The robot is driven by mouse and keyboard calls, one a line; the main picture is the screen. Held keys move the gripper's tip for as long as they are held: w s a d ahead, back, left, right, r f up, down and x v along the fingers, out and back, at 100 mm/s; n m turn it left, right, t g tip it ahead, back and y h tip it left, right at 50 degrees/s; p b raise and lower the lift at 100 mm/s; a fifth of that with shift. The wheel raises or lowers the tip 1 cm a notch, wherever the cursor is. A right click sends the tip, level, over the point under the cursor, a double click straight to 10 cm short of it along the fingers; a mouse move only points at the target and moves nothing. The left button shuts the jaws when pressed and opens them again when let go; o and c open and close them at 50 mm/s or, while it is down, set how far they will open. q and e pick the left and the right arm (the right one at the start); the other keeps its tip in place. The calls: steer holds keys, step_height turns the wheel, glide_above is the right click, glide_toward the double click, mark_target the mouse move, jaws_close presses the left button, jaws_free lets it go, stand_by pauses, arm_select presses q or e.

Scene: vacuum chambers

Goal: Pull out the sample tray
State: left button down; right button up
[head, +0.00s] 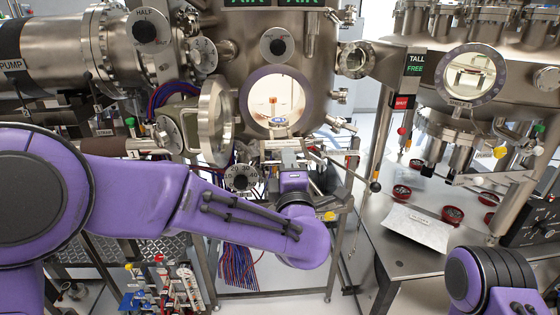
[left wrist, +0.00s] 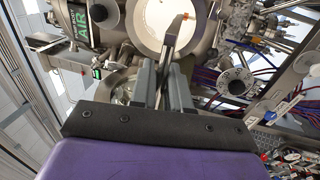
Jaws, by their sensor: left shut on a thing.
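The sample tray shows in the left wrist view as a long narrow metal strip (left wrist: 172,42). It runs from between my fingers up into a bright round opening, with a small orange piece (left wrist: 186,16) near its far end. In the head view the orange piece (head: 273,101) shows inside the open round port (head: 249,80) of the steel chamber. My left gripper (left wrist: 162,82) is shut on the tray's near end. In the head view my left gripper (head: 284,153) is just below and in front of the port, partly hidden by my wrist. My right gripper is out of view.
The round port door (head: 215,122) stands open left of the port. A thin rod with a dark ball end (head: 375,186) sticks out right of my gripper. A steel bench (head: 405,258) with red-rimmed round parts (head: 452,214) and a paper sheet (head: 418,227) is at right.

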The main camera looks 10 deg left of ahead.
arm_select(q)
steer(key=c, duration=1.3)
jaws_free()
steer(key=shift+c, duration=0.2)
steer(key=b+v, duration=0.4)
steer(key=v, duration=0.6)
steer(key=shift+s, duration=0.25)
steer(key=shift+f, duration=0.1)
